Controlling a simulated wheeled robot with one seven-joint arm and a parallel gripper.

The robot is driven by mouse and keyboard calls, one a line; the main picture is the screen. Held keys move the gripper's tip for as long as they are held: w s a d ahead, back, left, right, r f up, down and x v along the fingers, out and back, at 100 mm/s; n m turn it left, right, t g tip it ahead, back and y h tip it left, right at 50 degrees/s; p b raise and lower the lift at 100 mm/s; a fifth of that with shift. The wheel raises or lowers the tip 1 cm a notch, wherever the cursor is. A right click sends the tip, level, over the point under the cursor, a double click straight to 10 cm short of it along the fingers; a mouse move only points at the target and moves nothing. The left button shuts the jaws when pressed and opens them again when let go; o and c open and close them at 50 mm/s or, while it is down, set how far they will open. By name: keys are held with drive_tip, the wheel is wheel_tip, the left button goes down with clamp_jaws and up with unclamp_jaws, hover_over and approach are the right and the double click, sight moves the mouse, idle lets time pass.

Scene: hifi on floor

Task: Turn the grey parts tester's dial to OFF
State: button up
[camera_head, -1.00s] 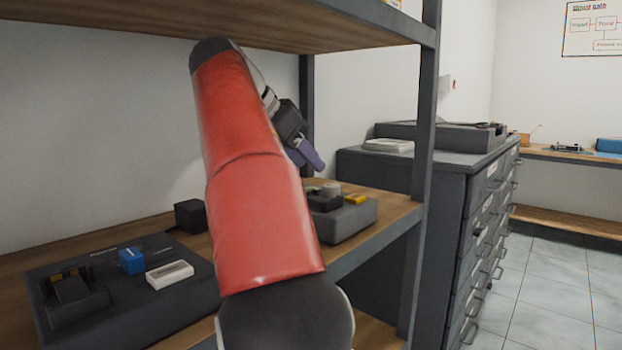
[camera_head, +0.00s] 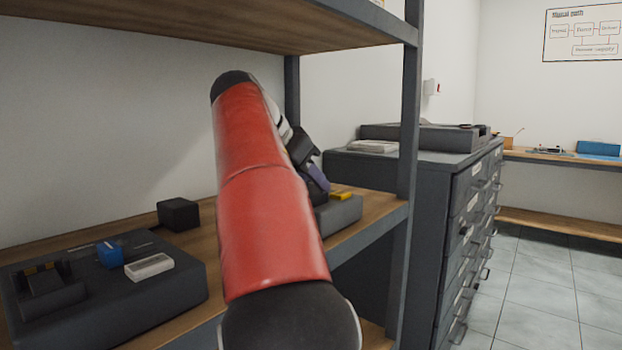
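A grey box-shaped device (camera_head: 340,216) with a yellow part on top stands on the wooden shelf, mostly hidden behind my red arm. It may be the parts tester; its dial is not visible now. My gripper (camera_head: 318,180), with dark purple fingers, is at the device's near left side in the picture, over or in front of its top. I cannot tell whether it touches the device. The fingers are partly hidden by the arm, and their opening does not show.
A dark grey device (camera_head: 165,298) with a blue block (camera_head: 110,254) and a white block (camera_head: 149,266) lies on the shelf at left. A black cube (camera_head: 178,214) stands behind it. The upper shelf (camera_head: 200,20) and a dark post (camera_head: 407,130) bound the space. A drawer cabinet (camera_head: 440,200) stands at right.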

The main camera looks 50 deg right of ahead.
drive_tip(key=shift+c, duration=1)
drive_tip(key=shift+s+n+t, duration=0.1)
drive_tip(key=shift+n+t, duration=0.2)
drive_tip(key=shift+n, duration=0.1)
drive_tip(key=n+t, duration=0.1)
drive_tip(key=n+t+b, duration=0.1)
drive_tip(key=n, duration=0.1)
drive_tip(key=shift+s+t, duration=0.25)
drive_tip(key=shift+t, duration=0.15)
drive_tip(key=shift+s+d+r+n+t+y+p, duration=0.1)
drive_tip(key=shift+n+t+y+p, duration=0.35)
drive_tip(key=shift+n+t, duration=0.6)
drive_tip(key=shift+s+n+t+y+p, duration=0.1)
drive_tip(key=shift+n+t+y+p, duration=0.3)
drive_tip(key=shift+n, duration=1.15)
drive_tip(key=o, duration=0.7)
